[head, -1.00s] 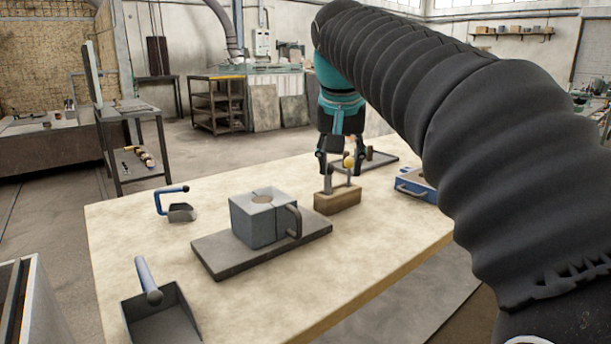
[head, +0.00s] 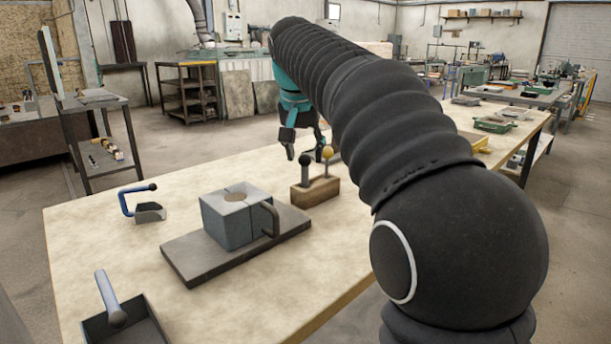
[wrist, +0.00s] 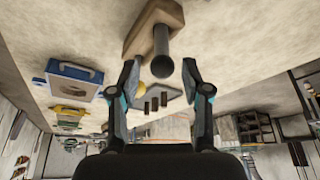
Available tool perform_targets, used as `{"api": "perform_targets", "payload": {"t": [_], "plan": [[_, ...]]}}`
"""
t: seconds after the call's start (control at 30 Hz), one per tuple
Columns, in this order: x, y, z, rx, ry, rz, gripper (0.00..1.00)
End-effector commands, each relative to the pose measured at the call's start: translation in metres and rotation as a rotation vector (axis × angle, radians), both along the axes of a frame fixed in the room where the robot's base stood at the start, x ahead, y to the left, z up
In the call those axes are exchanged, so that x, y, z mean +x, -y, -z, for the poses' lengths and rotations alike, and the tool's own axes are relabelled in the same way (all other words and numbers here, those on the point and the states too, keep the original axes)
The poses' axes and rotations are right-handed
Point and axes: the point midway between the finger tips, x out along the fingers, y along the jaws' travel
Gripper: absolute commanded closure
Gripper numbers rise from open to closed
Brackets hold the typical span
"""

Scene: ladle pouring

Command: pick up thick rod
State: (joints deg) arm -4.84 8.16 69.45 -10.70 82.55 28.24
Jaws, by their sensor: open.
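A wooden block (head: 314,194) stands on the table and holds two upright rods. The rod with the dark knob (head: 305,174) looks the thicker one; the other carries a yellow ball (head: 327,152). My gripper (head: 304,150) is open and empty, just behind and above the block in the head view. In the wrist view the block (wrist: 135,35) is at the top, and the yellow ball (wrist: 161,66) appears between my open fingers (wrist: 160,72). No contact with either rod is visible.
A grey cube-shaped mould (head: 225,222) with a handle sits on a dark plate (head: 200,262) left of the block. A blue box (wrist: 73,80) shows in the wrist view.

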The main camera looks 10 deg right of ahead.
Motion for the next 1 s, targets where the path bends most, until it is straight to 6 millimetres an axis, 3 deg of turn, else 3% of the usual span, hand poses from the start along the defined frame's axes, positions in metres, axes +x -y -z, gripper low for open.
{"api": "perform_targets", "payload": {"t": [0.17, 0.5, 0.83, 1.0], "plan": [[0.003, 0.001, 0.009, 0.001, -0.001, 0.001, 0.52], [0.018, 0.006, 0.048, 0.001, -0.002, 0.002, 0.52], [0.020, 0.007, 0.054, 0.001, 0.000, 0.002, 0.52], [0.020, 0.007, 0.054, 0.000, 0.000, 0.001, 0.95]]}}
